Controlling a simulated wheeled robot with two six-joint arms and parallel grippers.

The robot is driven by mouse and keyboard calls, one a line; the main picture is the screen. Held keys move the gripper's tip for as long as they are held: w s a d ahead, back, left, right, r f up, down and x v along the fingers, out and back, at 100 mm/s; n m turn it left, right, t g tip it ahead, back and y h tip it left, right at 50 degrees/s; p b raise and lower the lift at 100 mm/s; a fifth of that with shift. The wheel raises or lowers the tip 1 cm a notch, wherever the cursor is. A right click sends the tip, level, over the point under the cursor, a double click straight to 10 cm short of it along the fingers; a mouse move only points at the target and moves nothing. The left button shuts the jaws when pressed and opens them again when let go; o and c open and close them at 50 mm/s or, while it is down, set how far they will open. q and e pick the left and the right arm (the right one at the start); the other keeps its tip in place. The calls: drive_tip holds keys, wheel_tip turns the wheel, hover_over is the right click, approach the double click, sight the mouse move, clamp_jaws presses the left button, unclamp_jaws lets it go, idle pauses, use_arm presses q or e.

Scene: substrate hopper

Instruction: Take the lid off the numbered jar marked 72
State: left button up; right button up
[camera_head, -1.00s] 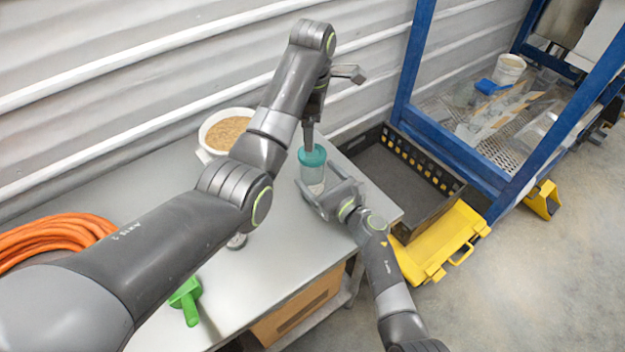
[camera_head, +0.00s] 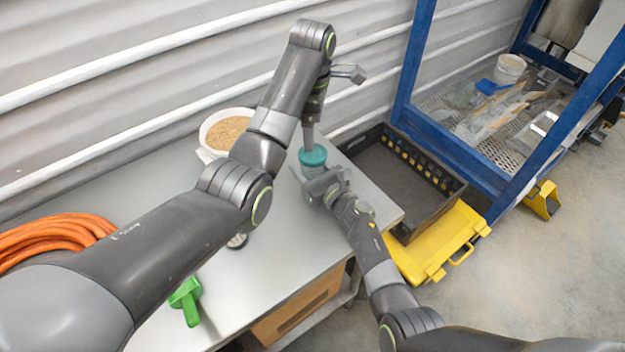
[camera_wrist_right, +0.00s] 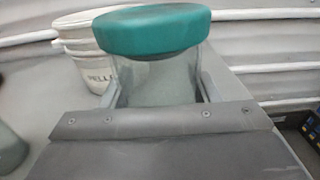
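A clear jar (camera_wrist_right: 155,82) with a teal lid (camera_head: 312,156) stands upright near the table's far right edge. The lid also shows in the right wrist view (camera_wrist_right: 153,30), sitting on the jar. No number is readable. My left gripper (camera_head: 308,140) points down at the lid from above; its fingertips meet or nearly meet the lid top, and its opening is hidden. My right gripper (camera_head: 308,180) is low at the jar, with its fingers on either side of the glass. It looks open, without a clear grip.
A white bucket of pellets (camera_head: 203,140) stands behind left of the jar. Another small jar (camera_head: 237,241) is partly hidden by my left arm. A green scoop (camera_head: 186,298) and orange hose (camera_head: 50,237) lie on the table (camera_head: 285,275). A black crate (camera_head: 440,212) sits right.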

clamp_jaws()
use_arm(q)
drive_tip(key=m, duration=1.6)
drive_tip(key=shift+m, duration=0.4)
drive_tip(key=m, duration=2.6)
drive_tip(key=shift+m, duration=0.4)
drive_tip(key=m, duration=0.5)
drive_tip(key=shift+f+m, duration=0.3)
drive_tip(key=shift+m, duration=0.2)
wheel_tip(320, 180, down, 8)
drive_tip(key=shift+r, duration=0.25)
